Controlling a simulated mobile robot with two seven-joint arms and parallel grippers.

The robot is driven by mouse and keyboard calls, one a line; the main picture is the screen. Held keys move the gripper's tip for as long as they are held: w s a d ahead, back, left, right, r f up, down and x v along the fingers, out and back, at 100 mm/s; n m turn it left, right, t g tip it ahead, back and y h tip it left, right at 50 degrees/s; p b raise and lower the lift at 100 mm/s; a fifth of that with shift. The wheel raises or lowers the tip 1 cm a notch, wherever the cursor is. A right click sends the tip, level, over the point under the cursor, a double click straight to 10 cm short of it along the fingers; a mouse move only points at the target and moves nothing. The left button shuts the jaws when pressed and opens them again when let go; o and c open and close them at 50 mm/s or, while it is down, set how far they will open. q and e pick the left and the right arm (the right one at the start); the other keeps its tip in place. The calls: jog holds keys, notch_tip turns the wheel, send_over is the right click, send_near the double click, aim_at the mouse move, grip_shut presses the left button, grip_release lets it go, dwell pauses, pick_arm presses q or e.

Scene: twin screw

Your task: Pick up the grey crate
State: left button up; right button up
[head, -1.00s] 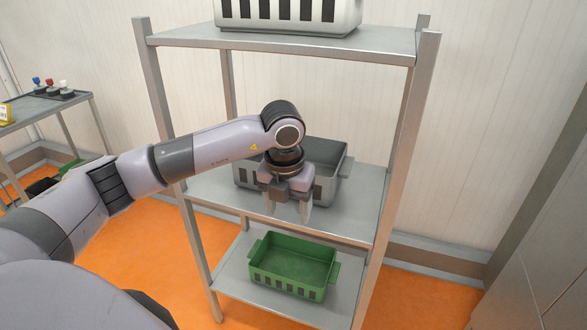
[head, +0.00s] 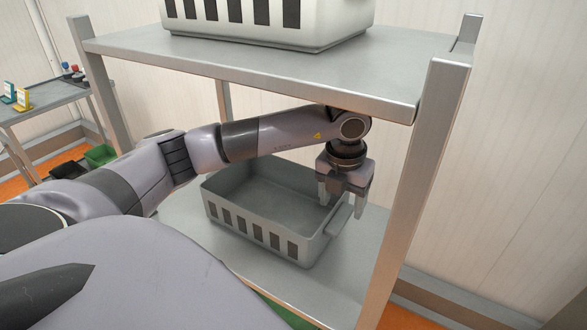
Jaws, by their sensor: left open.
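The grey crate (head: 254,222) stands upright on the middle shelf (head: 330,285) of a metal rack. It looks empty and has dark slots along its front side. A handle (head: 339,219) sticks out at its right end. My left gripper (head: 342,204) is open, pointing down at that right end, with its fingers around the height of the rim and handle. I cannot tell whether the fingers touch the crate. My right gripper is not in view.
The upper shelf (head: 270,72) is close above my left arm and holds a white crate (head: 255,22). A rack post (head: 425,180) stands just right of the gripper. A side table (head: 45,100) with small items is at the far left.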

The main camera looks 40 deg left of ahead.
aim_at(339, 216)
pick_arm(q)
jog(key=shift+w+f, duration=0.1)
jog(key=shift+w, duration=0.15)
jog(key=shift+f, duration=0.35)
jog(key=f, duration=0.4)
jog(key=f+p, duration=0.1)
jog(key=f, duration=0.1)
jog(key=shift+w+a+f, duration=0.1)
jog(key=shift+w+a, duration=0.05)
jog(key=shift+a, duration=0.1)
grip_shut()
